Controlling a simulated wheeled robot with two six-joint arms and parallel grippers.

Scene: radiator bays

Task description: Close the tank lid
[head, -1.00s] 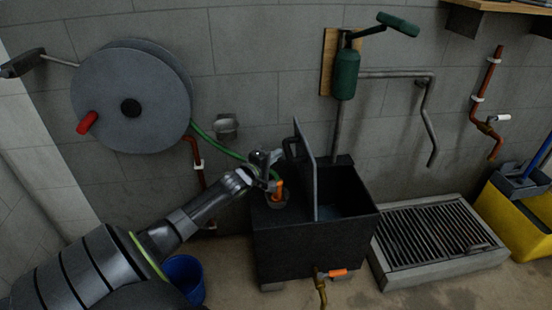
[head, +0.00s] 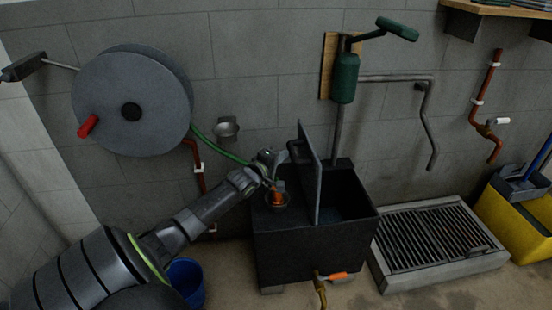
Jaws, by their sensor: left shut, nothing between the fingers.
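The black tank (head: 283,239) stands on the floor against the wall, and its right part is open at the top. Its grey lid (head: 312,178) stands upright, edge-on to me, along the left side of the opening. A dark handle sits on the lid's left face, partly hidden by my gripper. My left gripper (head: 283,158) is shut and empty, just left of the lid, above the tank's left part. I cannot tell whether it touches the lid. My right gripper is not in view.
An orange nozzle (head: 277,198) sits in a holder on the tank's left top, below my gripper. A green hose (head: 217,147) runs from the wall reel (head: 131,100) towards it. A green pump (head: 345,78) stands behind the tank. A floor grate (head: 440,240) lies to the right.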

